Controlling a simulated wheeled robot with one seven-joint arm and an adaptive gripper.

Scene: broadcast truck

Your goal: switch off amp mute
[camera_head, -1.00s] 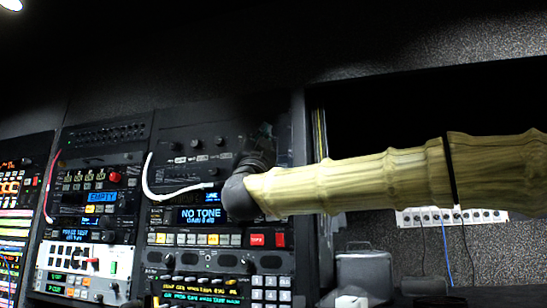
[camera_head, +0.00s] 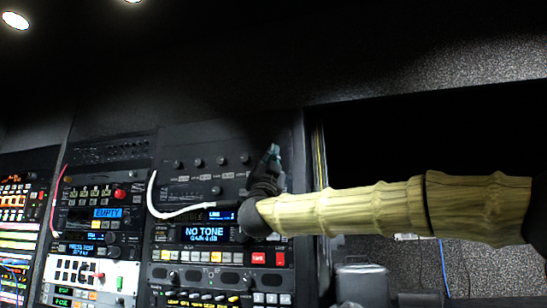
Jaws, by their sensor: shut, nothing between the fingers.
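The rack panel (camera_head: 190,145) with knobs, small labels and a white cable fills the centre-left of the head view. A blue display (camera_head: 206,233) on it reads "NO TONE". A row of lit buttons (camera_head: 200,256) runs under the display, with red buttons at its right end. I cannot tell which control is the amp mute. My gripper (camera_head: 273,152) is dark and shut, with nothing in it. It points upward in front of the upper right part of the panel and hides some of it. Whether it touches the panel cannot be told.
A white cable (camera_head: 172,212) loops from the panel to a jack left of my gripper. Another rack (camera_head: 100,215) with an "EMPTY" display stands to the left. A grey case (camera_head: 362,283) sits low on the right. A dark open recess lies behind my arm.

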